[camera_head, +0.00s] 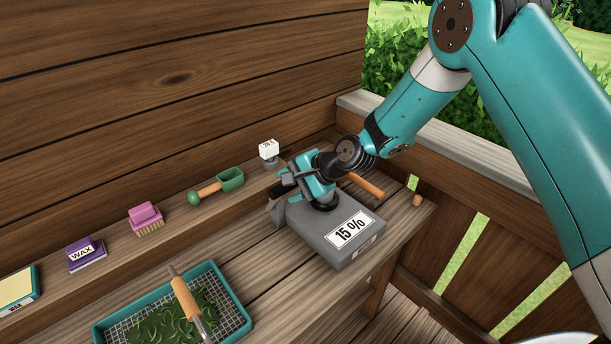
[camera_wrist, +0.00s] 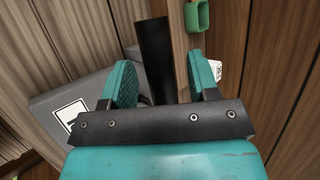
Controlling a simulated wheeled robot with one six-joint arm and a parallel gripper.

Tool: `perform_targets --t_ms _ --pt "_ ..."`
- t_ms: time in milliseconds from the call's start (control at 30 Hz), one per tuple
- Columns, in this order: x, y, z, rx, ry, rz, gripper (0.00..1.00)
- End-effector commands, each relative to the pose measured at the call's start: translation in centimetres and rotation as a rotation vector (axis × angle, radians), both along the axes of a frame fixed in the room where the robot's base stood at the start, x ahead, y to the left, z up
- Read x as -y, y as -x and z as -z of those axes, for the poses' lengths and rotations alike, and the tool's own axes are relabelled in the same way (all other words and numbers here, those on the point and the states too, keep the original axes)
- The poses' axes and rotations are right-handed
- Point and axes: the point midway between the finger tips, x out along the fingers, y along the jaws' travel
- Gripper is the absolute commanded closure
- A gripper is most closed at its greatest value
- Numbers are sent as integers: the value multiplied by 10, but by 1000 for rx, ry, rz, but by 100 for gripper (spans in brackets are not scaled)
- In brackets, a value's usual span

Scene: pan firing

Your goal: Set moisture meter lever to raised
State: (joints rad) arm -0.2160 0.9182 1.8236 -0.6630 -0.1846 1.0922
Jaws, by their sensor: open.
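The moisture meter (camera_head: 318,228) is a grey box with a "15 %" label on the wooden bench. Its grey body also shows at the left of the wrist view (camera_wrist: 60,98). My gripper (camera_head: 288,180) is over the back left end of the meter. In the wrist view my gripper (camera_wrist: 163,78) is open, with teal finger pads apart. A black bar (camera_wrist: 154,50), seemingly the meter's lever, shows between the fingers, nearer the left pad. I cannot tell whether it touches a pad. In the head view my gripper and wrist mostly hide the lever, so its angle is unclear.
A green scoop (camera_head: 230,180), a pink brush (camera_head: 146,218) and a purple wax box (camera_head: 86,254) are on the back ledge. A small white-topped object (camera_head: 269,150) stands near my gripper. A teal tray (camera_head: 238,292) with leaves and a tool is in front. An orange handle (camera_head: 366,186) lies behind the meter.

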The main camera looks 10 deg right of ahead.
Motion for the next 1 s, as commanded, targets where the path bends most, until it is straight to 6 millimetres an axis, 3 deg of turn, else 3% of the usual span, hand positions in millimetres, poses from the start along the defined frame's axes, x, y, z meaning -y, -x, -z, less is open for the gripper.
perform_targets --t_ms 167,600,800,1000 --pt "19 7 -14 2 -1 5 45" --pt "95 43 -84 5 0 6 45" --pt "114 53 -104 3 -1 3 45" --pt "119 57 -110 1 -1 0 45"
